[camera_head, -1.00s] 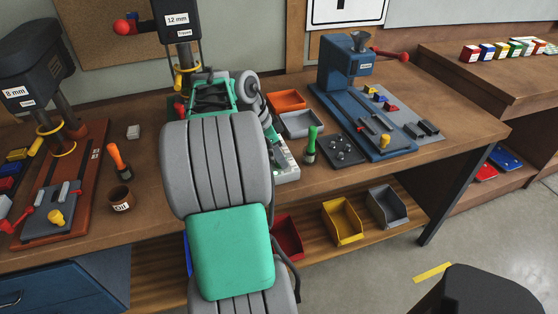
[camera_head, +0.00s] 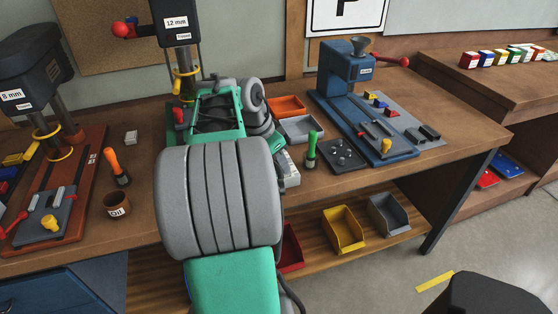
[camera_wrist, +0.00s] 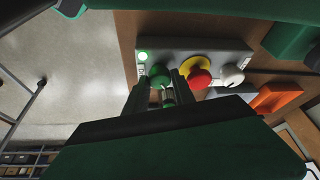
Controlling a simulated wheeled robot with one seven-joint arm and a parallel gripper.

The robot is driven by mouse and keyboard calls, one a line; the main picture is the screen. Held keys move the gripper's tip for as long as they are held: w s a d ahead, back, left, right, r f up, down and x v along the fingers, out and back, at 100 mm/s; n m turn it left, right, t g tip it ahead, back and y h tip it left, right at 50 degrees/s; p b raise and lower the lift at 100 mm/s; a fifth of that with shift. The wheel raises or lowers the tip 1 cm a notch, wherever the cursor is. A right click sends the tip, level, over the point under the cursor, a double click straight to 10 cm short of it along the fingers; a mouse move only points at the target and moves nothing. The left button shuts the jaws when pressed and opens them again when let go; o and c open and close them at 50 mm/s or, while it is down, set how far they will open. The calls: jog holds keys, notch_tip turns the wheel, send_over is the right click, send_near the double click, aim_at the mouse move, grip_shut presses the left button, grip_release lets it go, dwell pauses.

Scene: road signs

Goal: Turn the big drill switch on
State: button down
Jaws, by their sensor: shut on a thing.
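The drill labelled 12 mm (camera_head: 178,22) stands at the back of the bench behind my arm. A grey control box (camera_wrist: 205,50) shows in the wrist view. It carries a green round switch (camera_wrist: 158,72), a red button on a yellow base (camera_wrist: 199,74) and a white knob (camera_wrist: 232,75). A small green lamp (camera_wrist: 143,55) beside the green switch looks lit. My gripper (camera_wrist: 167,82) is shut on the green switch, with its fingers on either side. In the head view, my arm hides my gripper and most of the control box (camera_head: 290,170).
The 8 mm drill (camera_head: 30,85) stands at the left. A blue press (camera_head: 352,95) stands at the right. An orange-handled screwdriver (camera_head: 115,165), an oil pot (camera_head: 117,203) and a green-handled tool (camera_head: 311,148) stand near my arm.

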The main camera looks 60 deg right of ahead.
jog(key=c, duration=1.1)
grip_release()
